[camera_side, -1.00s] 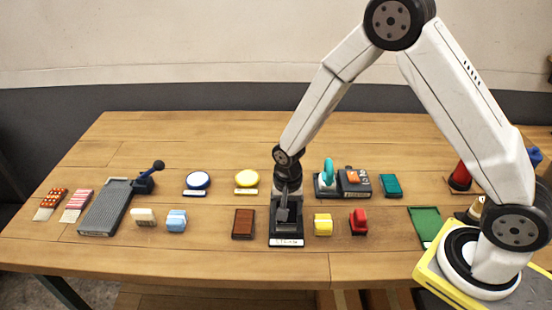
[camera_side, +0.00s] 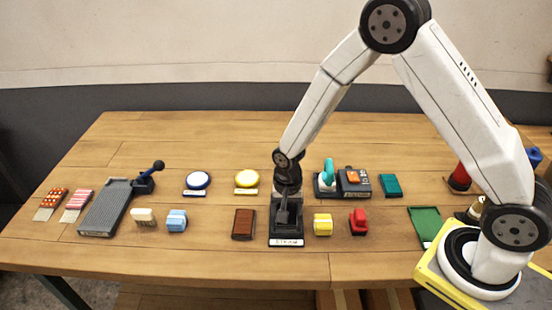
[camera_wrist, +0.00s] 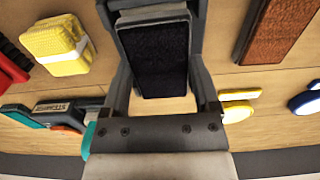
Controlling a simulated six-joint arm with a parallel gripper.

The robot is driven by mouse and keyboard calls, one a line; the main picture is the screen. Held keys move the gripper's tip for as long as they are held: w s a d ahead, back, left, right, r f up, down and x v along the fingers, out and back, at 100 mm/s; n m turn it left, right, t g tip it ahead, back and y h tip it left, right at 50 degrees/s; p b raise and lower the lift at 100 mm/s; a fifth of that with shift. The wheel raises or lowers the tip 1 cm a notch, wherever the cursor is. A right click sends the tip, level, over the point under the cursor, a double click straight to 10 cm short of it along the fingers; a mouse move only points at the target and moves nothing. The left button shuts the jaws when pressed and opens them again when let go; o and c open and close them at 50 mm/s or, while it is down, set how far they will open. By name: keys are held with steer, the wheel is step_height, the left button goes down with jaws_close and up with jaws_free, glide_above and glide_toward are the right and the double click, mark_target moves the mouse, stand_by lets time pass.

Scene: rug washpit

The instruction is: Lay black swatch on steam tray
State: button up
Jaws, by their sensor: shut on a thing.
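The black swatch (camera_wrist: 155,72) shows in the wrist view as a dark fuzzy pad with a pale strip at its upper end. My gripper (camera_wrist: 158,40) is shut on it, with a grey finger on each side. In the side view my gripper (camera_side: 284,217) points down over the black steam tray (camera_side: 286,242), which has a white label on its front edge. The gripper hides much of the tray, and the swatch is hard to pick out there. I cannot tell whether the swatch touches the tray.
A brown block (camera_side: 243,224) stands close left of the tray and a yellow block (camera_side: 323,225) close right, with a red one (camera_side: 358,222) beyond. A teal-handled device (camera_side: 327,178) and a dark box (camera_side: 354,182) stand behind to the right. The back of the table is clear.

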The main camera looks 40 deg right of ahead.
stand_by(0.3)
steer(key=o, duration=1.1)
steer(key=shift+r, duration=0.15)
steer(key=shift+r, duration=3.35)
